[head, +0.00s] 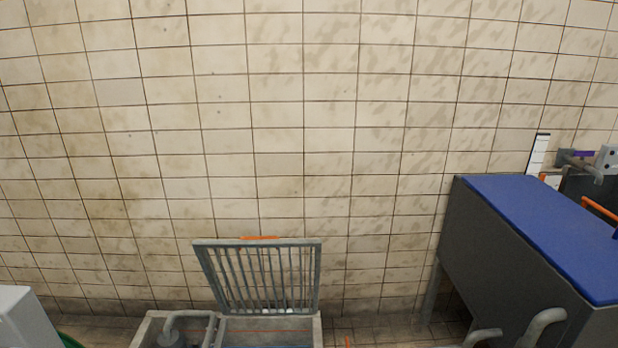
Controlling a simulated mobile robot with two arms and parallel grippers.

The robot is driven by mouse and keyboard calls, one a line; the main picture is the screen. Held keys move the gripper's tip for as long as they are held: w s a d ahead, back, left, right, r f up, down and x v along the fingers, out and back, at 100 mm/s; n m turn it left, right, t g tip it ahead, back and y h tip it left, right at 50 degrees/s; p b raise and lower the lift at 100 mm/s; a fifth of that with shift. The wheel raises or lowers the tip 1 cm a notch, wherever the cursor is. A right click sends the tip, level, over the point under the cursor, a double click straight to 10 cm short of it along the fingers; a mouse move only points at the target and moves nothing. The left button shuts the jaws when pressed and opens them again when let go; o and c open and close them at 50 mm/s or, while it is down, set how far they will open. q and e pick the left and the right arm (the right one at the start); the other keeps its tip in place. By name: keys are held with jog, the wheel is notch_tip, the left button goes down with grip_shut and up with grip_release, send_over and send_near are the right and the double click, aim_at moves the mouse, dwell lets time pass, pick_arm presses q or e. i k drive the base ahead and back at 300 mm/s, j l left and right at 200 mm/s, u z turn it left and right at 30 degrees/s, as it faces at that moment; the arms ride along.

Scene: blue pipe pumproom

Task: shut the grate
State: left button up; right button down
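The grate (262,276) is a grey barred panel with an orange strip (259,238) on its top edge. It stands raised, leaning slightly, in front of the tiled wall. Its lower edge meets a concrete-rimmed pit (268,325) in the floor, which is uncovered. The bottom of the picture cuts off the near part of the pit. Neither of my grippers shows in the head view.
A curved grey pipe (190,314) rises at the left part of the pit. A large dark box with a blue top (545,225) stands at right. Curved grey pipes (542,323) rise at the lower right. A pale block (22,318) is at lower left.

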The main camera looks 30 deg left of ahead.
aim_at(200, 246)
jog(key=u, duration=1.65)
